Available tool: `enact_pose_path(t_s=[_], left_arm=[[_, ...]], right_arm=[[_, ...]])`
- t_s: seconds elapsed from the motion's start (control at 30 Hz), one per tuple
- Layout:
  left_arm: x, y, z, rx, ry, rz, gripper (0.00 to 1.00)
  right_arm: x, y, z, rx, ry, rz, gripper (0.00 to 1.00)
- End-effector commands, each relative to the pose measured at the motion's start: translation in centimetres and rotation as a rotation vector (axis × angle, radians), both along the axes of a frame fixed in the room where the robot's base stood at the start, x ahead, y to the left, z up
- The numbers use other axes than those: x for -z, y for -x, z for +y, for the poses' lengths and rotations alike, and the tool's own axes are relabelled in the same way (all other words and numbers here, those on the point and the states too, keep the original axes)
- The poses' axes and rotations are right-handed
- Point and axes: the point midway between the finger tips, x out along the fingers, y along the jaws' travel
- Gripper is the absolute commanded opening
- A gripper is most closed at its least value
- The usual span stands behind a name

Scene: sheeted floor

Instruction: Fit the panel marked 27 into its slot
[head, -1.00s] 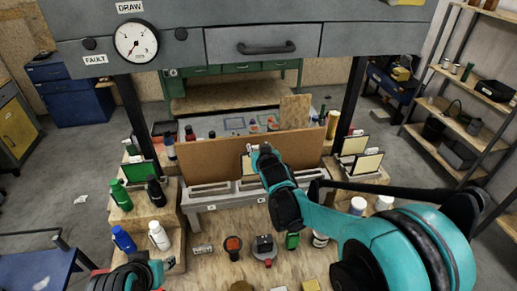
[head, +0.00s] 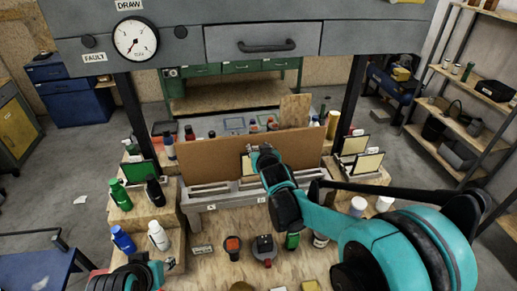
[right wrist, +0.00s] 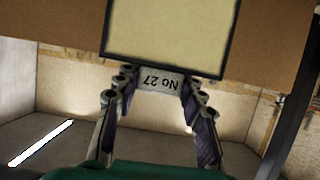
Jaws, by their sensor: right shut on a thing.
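The panel marked 27 is a cream plate with a dark frame (right wrist: 170,32). Its grey tab (right wrist: 160,82) reads "No 27", upside down in the right wrist view. My right gripper (right wrist: 162,84) is shut on this tab. In the head view the right gripper (head: 262,150) hides much of the panel (head: 246,166). Behind it stands a brown board (head: 215,160). The grey slotted rack (head: 209,197) is at the board's foot, with small letter labels on its front. I cannot tell whether the panel touches the rack. My left gripper (head: 150,272) is low at the left, its jaws unclear.
Framed panels stand at the right (head: 368,163) and left (head: 139,173) of the rack. Bottles, including a green one (head: 120,194) and a white one (head: 158,235), stand on wooden steps. Small devices (head: 233,246) lie in front.

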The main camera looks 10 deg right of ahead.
Motion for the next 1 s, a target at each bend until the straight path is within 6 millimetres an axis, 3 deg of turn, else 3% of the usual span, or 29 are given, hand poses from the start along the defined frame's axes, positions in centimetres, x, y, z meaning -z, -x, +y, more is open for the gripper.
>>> enact_pose_path(t_s=[1.0], left_arm=[[2.4, 0.0, 0.0, 0.0, 0.0, 0.0, 0.4]], right_arm=[[2.6, 0.0, 0.0, 0.0, 0.0, -0.001, 0.0]])
